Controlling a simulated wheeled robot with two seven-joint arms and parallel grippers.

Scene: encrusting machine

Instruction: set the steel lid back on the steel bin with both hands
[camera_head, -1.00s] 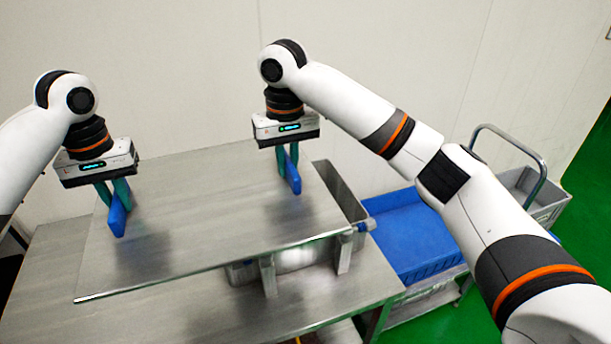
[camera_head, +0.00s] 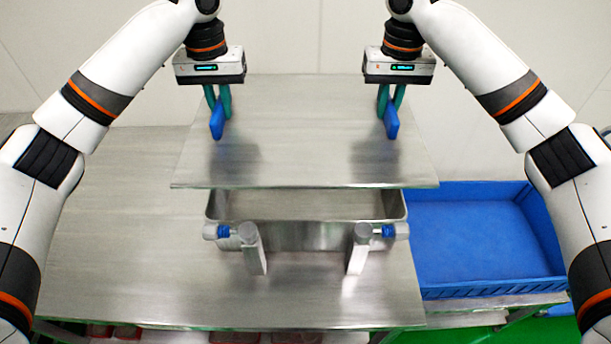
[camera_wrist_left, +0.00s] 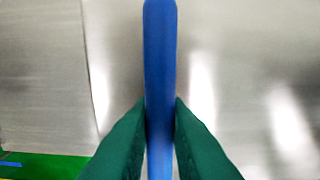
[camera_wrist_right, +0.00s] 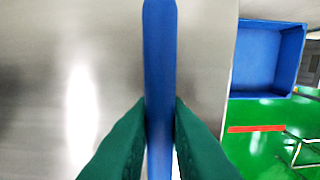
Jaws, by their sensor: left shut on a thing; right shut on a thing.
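The steel lid (camera_head: 300,150) is a flat plate with two blue handles. It hangs level above the back part of the steel bin (camera_head: 310,235), and the bin's open front shows below the lid's front edge. My left gripper (camera_head: 217,112) is shut on the left blue handle (camera_head: 217,124). My right gripper (camera_head: 390,110) is shut on the right blue handle (camera_head: 391,122). The green fingers pinch the handle in the left wrist view (camera_wrist_left: 160,120) and in the right wrist view (camera_wrist_right: 160,120). The bin's back rim is hidden under the lid.
The bin stands on a steel table (camera_head: 130,230), which is bare to the left. Two steel posts with blue-ringed fittings, left (camera_head: 251,248) and right (camera_head: 359,248), stand at the bin's front. A blue crate (camera_head: 487,290) is at the right.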

